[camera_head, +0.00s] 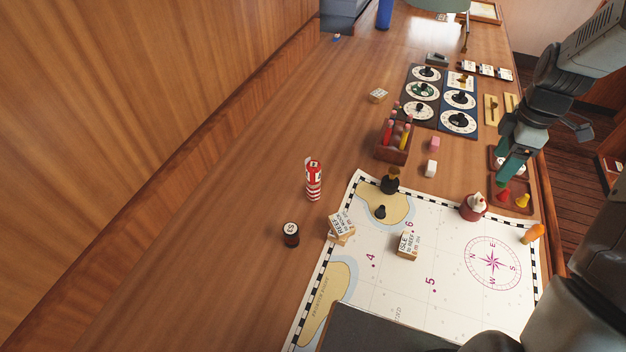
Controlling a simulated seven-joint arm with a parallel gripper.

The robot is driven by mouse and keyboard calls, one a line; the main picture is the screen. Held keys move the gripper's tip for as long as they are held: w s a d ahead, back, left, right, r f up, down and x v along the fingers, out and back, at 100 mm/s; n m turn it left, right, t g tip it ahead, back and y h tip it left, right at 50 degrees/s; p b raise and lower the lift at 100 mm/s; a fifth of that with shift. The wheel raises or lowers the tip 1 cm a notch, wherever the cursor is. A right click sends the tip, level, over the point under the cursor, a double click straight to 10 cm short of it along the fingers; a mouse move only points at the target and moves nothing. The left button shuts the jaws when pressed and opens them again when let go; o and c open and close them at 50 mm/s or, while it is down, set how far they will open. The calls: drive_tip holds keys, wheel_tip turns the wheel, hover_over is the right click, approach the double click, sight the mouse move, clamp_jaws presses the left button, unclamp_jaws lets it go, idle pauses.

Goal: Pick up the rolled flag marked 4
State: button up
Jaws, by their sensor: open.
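A small wooden rack (393,155) stands near the middle of the table and holds several slim upright rolls, among them a red one (388,131) and a yellow one (406,137). They may be the rolled flags. Any number on them is too small to read, so I cannot tell which is marked 4. My gripper (507,178) has teal fingers and is open. It is at the right, over or near a red-brown tray (524,209), well to the right of the rack. I see nothing between its fingers, but their gap is hardly visible.
A chart (455,275) with printed numbers fills the front right, bearing labelled blocks (407,245) and small pieces. A red-white striped tower (313,181) and a dark cylinder (291,234) stand left of it. Dial boards (441,99) lie behind the rack. The table's left side is clear.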

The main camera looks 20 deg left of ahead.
sight(309, 163)
drive_tip(key=s+a+f+m+g+y, duration=0.45)
drive_tip(key=s+a+f, duration=0.35)
drive_tip(key=s+a, duration=0.3)
drive_tip(key=s+a+r+m+t+y, duration=0.1)
drive_tip(key=s+a+m+y, duration=0.1)
drive_tip(key=a+m+y, duration=0.2)
drive_tip(key=s+a+m+t+y, duration=0.1)
drive_tip(key=s+a+m+y, duration=0.1)
drive_tip(key=a+m+y, duration=0.3)
drive_tip(key=s+a+r+m+t+y, duration=0.1)
drive_tip(key=s+a+m+y, duration=0.2)
drive_tip(key=a+m, duration=0.7)
drive_tip(key=shift+a+r+y, duration=0.35)
drive_tip(key=shift+a+y, duration=0.1)
drive_tip(key=shift+y, duration=0.4)
drive_tip(key=w+a+f+m+t+h, duration=0.1)
drive_tip(key=w+a+m+t, duration=0.2)
drive_tip(key=m, duration=0.3)
drive_tip(key=w+a+f+m+t+h, duration=0.1)
drive_tip(key=w+a+m+t, duration=0.2)
drive_tip(key=m+t, duration=0.2)
drive_tip(key=w+a+f+m+t+h, duration=0.2)
drive_tip(key=w+a+m+t, duration=0.1)
drive_tip(key=m, duration=0.6)
drive_tip(key=shift+w+a+t, duration=0.15)
drive_tip(key=shift+a+t, duration=0.35)
drive_tip(key=shift+t, duration=0.25)
